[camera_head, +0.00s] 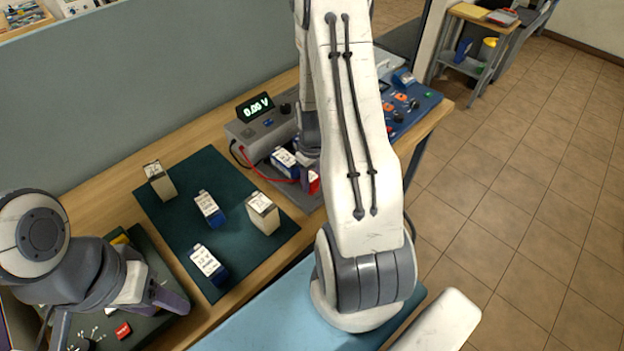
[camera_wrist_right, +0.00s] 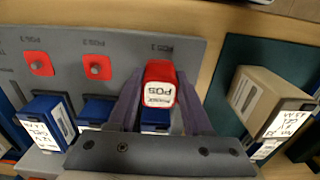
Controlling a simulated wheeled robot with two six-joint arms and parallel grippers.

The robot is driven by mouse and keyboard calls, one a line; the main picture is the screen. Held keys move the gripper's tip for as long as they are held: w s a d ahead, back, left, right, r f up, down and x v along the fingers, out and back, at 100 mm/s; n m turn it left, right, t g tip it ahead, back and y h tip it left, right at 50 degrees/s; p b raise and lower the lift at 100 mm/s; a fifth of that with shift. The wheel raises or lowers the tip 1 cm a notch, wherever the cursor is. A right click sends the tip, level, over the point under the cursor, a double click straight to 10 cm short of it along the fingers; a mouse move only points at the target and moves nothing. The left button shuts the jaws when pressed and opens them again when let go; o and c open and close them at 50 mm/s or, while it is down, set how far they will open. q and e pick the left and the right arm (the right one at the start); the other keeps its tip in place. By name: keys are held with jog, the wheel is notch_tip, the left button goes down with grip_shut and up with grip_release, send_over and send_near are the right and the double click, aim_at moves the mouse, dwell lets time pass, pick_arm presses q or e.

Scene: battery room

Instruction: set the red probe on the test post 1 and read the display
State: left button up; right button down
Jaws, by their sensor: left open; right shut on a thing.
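My right gripper (camera_wrist_right: 160,98) is shut on the red probe (camera_wrist_right: 161,84), which has a white label. The probe's red also shows low beside the tester in the head view (camera_head: 314,183). In the wrist view the probe is over the row of test posts, at the end nearest the mat. Two red-based posts, the middle one (camera_wrist_right: 97,67) and the far one (camera_wrist_right: 38,63), are bare. The post by the probe is hidden, so contact cannot be told. The display (camera_head: 255,106) reads 0.00 V. My left gripper (camera_head: 150,294) is open and empty at lower left.
Blue batteries (camera_wrist_right: 45,118) sit in the tester's slots beside the posts. Several blue and beige batteries stand on the green mat (camera_head: 232,240). A red lead (camera_head: 262,177) runs along the tester (camera_head: 243,132). A blue instrument (camera_head: 420,102) stands at the right.

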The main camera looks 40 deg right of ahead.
aim_at(312, 178)
jog(key=shift+f+b, duration=0.55)
jog(key=shift+f, duration=0.1)
dwell(0.3)
jog(key=c, duration=0.6)
grip_release()
jog(key=shift+r, duration=0.1)
notch_tip(312, 178, up, 11)
jog(key=p, duration=0.9)
